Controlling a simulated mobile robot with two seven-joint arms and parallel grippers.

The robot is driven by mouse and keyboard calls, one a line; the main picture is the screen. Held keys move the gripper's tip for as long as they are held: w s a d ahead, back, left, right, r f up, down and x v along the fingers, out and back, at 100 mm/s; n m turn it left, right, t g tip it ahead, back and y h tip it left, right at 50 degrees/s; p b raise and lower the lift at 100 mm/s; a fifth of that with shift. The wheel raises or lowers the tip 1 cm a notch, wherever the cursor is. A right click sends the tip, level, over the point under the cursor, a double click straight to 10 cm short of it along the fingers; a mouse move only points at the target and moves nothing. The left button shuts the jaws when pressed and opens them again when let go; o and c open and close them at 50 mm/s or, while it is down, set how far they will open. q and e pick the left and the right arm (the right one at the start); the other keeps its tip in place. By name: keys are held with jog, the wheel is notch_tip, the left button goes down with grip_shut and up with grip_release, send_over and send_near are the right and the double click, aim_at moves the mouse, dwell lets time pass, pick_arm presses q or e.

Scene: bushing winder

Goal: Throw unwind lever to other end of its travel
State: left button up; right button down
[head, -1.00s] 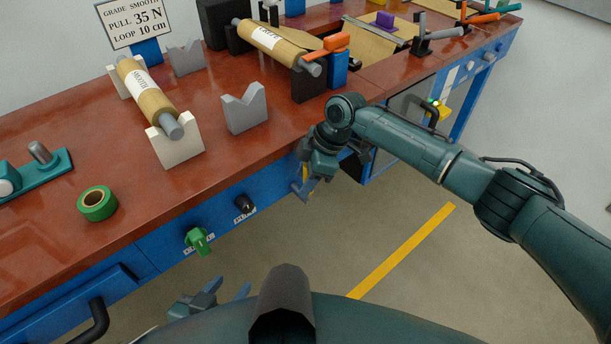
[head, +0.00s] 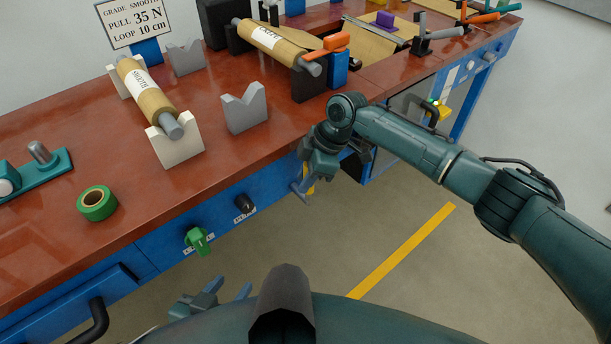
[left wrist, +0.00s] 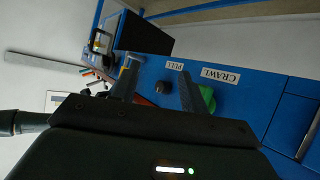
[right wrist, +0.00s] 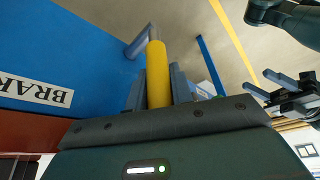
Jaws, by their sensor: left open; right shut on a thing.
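A lever with a yellow grip (head: 310,187) sticks out from the blue bench front; it also shows in the right wrist view (right wrist: 157,75), beside a label beginning "BRAK". I see no label reading "unwind". My right gripper (head: 303,188) is shut around the yellow grip, with a finger on each side in the right wrist view (right wrist: 157,88). The grey end of the lever shows past the fingers. My left gripper (head: 226,292) is open and empty, low in front of the bench; its two fingers show in the left wrist view (left wrist: 157,85).
A green crawl knob (head: 198,240) and a black pull knob (head: 244,204) stick out of the bench front. On the red bench top (head: 60,250) are a green tape roll (head: 97,203), a wound roll (head: 146,100) on white V-blocks and a grey V-block (head: 245,108). Floor in front is clear.

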pick_arm(q)
jog(key=shift+s+a+f+t+b, duration=0.25)
jog(key=shift+a+f+t+b, duration=0.3)
jog(key=shift+b, duration=2.65)
jog(key=shift+s+a+f+t+b, duration=0.3)
jog(key=shift+f+t+b, duration=0.45)
jog(key=shift+b, duration=2.4)
pick_arm(e)
jog(key=shift+w+d+f+m+g+y, duration=0.2)
jog(key=shift+w+d+g+y, duration=0.3)
jog(key=shift+d+g+y, duration=0.35)
jog(key=shift+w+d+f+m+g+y, duration=0.15)
jog(key=shift+w+d+g+y, duration=0.35)
jog(key=shift+y, duration=0.6)
jog(key=shift+w+d+f+m+g+y, duration=0.1)
jog(key=shift+w+d+f+g+y, duration=0.15)
jog(key=shift+w+d+g+y, duration=0.45)
pick_arm(q)
jog(key=shift+w, duration=0.1)
pick_arm(e)
jog(key=shift+s+y, duration=0.2)
jog(key=shift+y, duration=0.05)
jog(key=c, duration=1.2)
grip_release()
jog(key=shift+c, duration=0.2)
